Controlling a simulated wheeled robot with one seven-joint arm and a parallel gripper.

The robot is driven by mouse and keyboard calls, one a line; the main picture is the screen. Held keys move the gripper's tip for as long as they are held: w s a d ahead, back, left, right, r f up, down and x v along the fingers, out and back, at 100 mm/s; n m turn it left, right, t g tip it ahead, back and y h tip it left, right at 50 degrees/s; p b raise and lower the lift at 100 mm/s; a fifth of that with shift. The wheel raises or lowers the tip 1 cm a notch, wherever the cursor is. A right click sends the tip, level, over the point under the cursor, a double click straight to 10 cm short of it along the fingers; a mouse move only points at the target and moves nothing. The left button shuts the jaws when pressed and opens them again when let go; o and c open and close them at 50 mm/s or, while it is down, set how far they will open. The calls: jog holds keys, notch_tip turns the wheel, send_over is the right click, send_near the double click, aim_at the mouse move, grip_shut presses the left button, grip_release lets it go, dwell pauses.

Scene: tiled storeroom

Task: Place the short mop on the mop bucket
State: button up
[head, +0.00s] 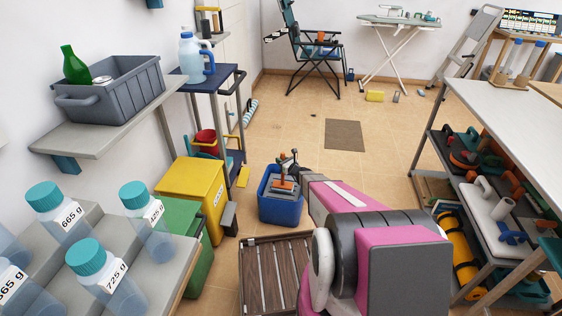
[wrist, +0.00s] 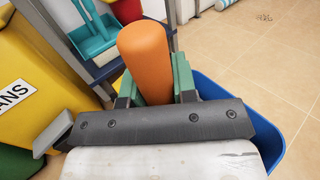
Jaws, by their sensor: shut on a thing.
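The short mop has an orange handle (wrist: 145,62), a dark grey bolted bar (wrist: 155,124) and a pale, flat lower part (wrist: 165,160) in the wrist view. My gripper (wrist: 157,88) is shut on the orange handle, with its greenish fingers on either side. In the head view a small orange part of the mop (head: 285,184) shows above the blue mop bucket (head: 281,212), near my gripper (head: 289,163). The bucket's blue rim also shows right of the mop in the wrist view (wrist: 266,135). Whether the mop touches the bucket is hidden.
A yellow bin (head: 190,190) and a green bin (head: 190,238) stand left of the bucket. A slatted wooden crate (head: 268,280) lies in front. A blue trolley (head: 222,85) is behind left. A shelved workbench (head: 510,105) stands right. Tiled floor beyond the bucket is mostly clear.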

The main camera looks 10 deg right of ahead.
jog(key=shift+f, duration=0.15)
jog(key=o, duration=0.9)
